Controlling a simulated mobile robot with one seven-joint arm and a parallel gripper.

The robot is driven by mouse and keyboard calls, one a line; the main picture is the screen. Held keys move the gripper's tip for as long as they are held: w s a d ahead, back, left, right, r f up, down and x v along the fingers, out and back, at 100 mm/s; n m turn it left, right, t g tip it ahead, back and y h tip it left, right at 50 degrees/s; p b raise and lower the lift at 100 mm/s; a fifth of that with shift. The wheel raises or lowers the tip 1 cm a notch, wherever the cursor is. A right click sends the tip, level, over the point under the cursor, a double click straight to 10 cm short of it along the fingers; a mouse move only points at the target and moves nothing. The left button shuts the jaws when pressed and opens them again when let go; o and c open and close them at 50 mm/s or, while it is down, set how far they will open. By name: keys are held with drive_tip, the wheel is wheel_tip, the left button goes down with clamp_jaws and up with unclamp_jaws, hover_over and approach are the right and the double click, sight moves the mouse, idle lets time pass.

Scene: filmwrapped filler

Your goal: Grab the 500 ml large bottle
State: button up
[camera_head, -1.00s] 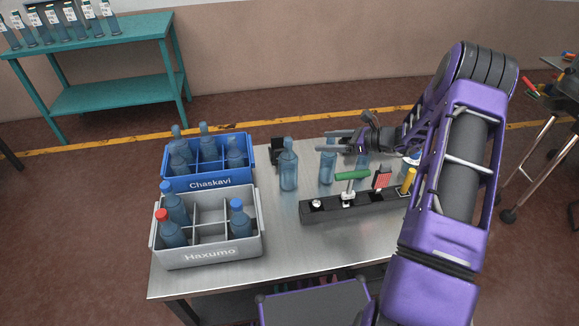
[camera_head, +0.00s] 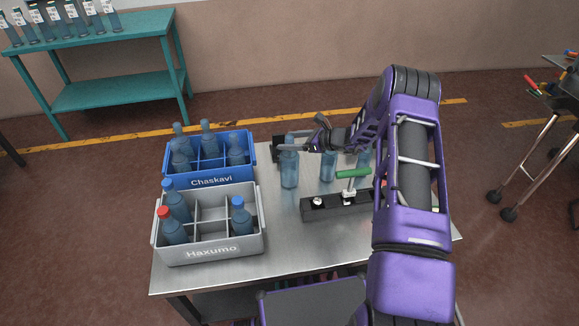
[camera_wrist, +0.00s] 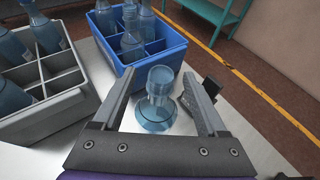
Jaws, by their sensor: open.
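A clear blue bottle (camera_head: 289,170), the largest of the loose ones, stands upright on the metal table right of the crates. My gripper (camera_head: 283,144) is level with its upper part, coming from the right. In the wrist view, the bottle (camera_wrist: 158,98) shows from above between the two spread fingers of my gripper (camera_wrist: 158,76), with a gap on each side. My gripper is open and holds nothing. In the head view, the fingers partly hide the bottle's neck.
A blue Chaskavi crate (camera_head: 210,181) and a grey Haxumo crate (camera_head: 212,251), both with bottles, stand left. Smaller bottles (camera_head: 328,167) stand right. A black fixture with a green-handled clamp (camera_head: 352,173) lies in front. A small black object (camera_wrist: 200,103) stands beside the bottle.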

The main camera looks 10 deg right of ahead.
drive_tip(key=shift+c, duration=0.2)
clamp_jaws()
idle(0.5)
